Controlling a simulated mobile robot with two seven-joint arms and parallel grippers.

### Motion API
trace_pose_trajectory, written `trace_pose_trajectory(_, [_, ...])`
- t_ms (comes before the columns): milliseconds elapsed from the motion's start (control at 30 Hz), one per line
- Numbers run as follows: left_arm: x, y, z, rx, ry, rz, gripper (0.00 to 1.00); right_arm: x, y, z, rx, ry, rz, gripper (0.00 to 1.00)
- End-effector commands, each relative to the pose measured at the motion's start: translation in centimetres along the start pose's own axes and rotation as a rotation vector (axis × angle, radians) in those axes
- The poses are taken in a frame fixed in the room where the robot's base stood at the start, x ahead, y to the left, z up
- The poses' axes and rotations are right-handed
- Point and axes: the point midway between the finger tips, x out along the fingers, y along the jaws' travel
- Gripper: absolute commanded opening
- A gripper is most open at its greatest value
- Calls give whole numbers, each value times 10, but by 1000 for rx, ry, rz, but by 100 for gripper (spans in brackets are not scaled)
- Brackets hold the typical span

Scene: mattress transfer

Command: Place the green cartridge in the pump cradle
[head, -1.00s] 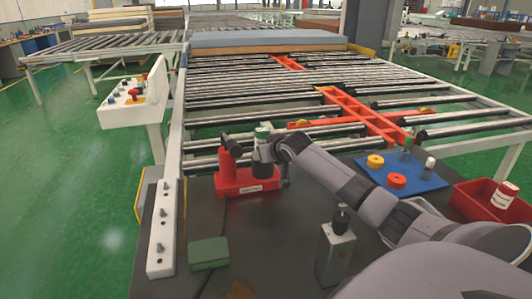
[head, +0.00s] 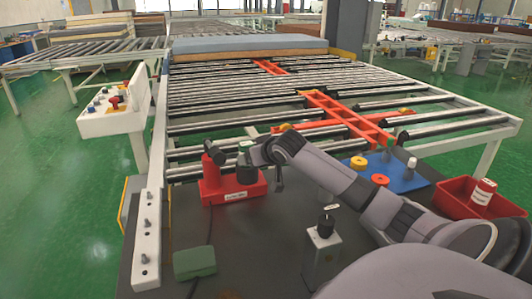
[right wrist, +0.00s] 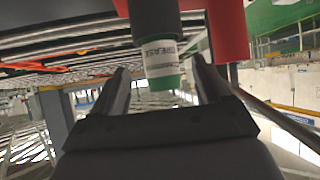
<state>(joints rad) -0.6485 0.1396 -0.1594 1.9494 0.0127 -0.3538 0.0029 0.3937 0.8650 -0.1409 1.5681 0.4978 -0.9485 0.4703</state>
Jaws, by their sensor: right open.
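The green cartridge (head: 245,147) stands upright in the black cradle of the red pump (head: 236,190) on the dark table. In the right wrist view, which looks upside down, the cartridge's green end and white label (right wrist: 160,70) stick out of the black cradle (right wrist: 155,18). My right gripper (head: 258,158) is at the cartridge's right side. In the right wrist view its two fingers (right wrist: 160,90) are spread, one on each side of the cartridge, with gaps visible. My left gripper is not in view.
A blue mat (head: 405,182) holds yellow and red rings. A red bin (head: 462,207) with a white-and-red canister is at right. A green block (head: 194,262), a grey box with a black knob (head: 321,250) and a white rail (head: 146,240) are nearer. Rollers (head: 240,100) lie behind.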

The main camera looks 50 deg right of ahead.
Motion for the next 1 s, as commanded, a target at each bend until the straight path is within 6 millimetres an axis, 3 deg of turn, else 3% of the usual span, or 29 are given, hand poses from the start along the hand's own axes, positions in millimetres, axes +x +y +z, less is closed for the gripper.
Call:
trace_pose_trajectory(300, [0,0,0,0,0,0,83,-46,0,0,-3,2,0,76])
trace_pose_trajectory(500, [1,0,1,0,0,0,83,-66,0,-1,-1,4,0,76])
trace_pose_trajectory(1000, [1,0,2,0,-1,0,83,-74,0,-2,0,4,0,76])
